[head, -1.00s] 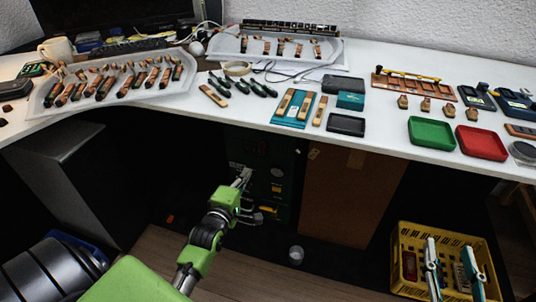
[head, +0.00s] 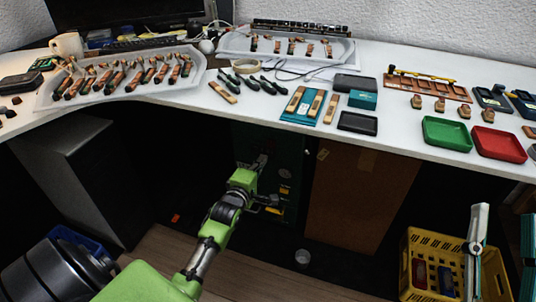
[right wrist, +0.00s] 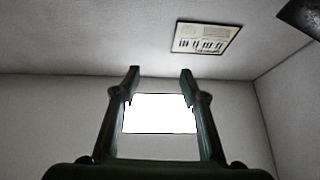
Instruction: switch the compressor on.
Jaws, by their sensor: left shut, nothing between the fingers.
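The compressor (head: 292,157) is a dark green unit in the shadow under the worktop, in the head view. Small round and yellow details (head: 284,190) show on its front; I cannot make out which is the switch. My left gripper (head: 263,160) is shut and empty in front of the upper part of that front. I cannot tell whether its tips touch it. My right gripper (head: 502,232) is far off at the right edge of the head view, fingers upward. It is open and empty in the right wrist view (right wrist: 160,74).
The white worktop (head: 380,165) overhangs the compressor, with trays and piano parts on it. A brown wooden panel (head: 360,200) stands right of the compressor, a dark cabinet (head: 75,165) to the left. A yellow crate (head: 425,245) and a small cup (head: 302,257) are below.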

